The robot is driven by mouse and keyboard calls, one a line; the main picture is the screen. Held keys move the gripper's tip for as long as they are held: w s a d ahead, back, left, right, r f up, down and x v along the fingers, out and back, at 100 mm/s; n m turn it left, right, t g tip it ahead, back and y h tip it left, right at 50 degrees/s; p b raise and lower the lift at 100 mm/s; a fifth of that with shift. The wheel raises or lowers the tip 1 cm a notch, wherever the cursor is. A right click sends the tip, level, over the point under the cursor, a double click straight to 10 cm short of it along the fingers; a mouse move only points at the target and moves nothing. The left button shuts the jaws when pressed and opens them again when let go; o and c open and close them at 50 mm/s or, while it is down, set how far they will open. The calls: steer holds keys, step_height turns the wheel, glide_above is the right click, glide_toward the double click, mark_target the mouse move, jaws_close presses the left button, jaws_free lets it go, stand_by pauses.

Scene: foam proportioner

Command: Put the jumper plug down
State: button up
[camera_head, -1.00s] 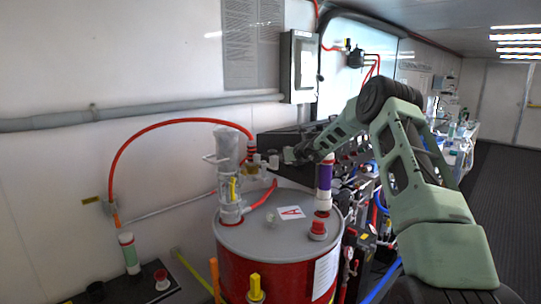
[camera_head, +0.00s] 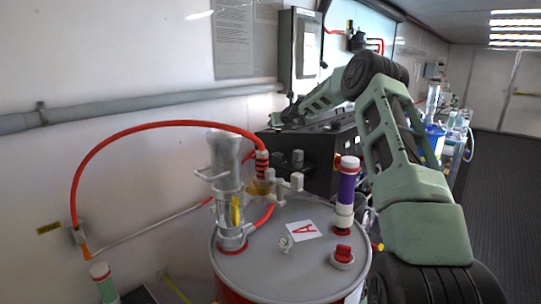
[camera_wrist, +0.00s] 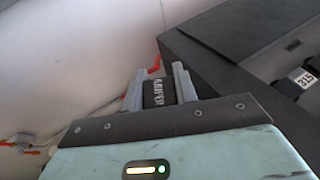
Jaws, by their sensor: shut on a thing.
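The jumper plug (camera_wrist: 158,93) is a dark block with white lettering, seen in the wrist view. My gripper (camera_wrist: 158,82) is shut on it, with one grey finger on each side. In the wrist view the plug is in front of a pale wall, left of a dark grey box (camera_wrist: 225,75). In the head view my gripper (camera_head: 287,113) is small and far off, in front of the wall beside the dark box. The plug cannot be made out there. I cannot tell whether the plug touches anything.
A red drum with a grey lid (camera_head: 300,255) stands in front, bearing a clear pump (camera_head: 228,185), a purple-and-white cylinder (camera_head: 346,195) and a red cap (camera_head: 342,256). A red hose (camera_head: 150,125) arches to the wall. A grey cabinet (camera_head: 299,48) hangs on the wall. Dark floor is clear at right.

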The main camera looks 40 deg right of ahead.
steer(key=b, duration=0.1)
glide_above(275, 154)
step_height(275, 154, down, 5)
steer(key=shift+w+d+f, duration=0.1)
step_height(275, 154, down, 4)
steer(key=shift+f+p, duration=0.2)
steer(key=shift+p, duration=0.5)
steer(key=shift+f, duration=0.15)
steer(key=shift+f+b, duration=0.25)
steer(key=shift+b, duration=0.15)
steer(key=o, duration=1)
steer(key=shift+r, duration=0.1)
steer(key=shift+c, duration=0.2)
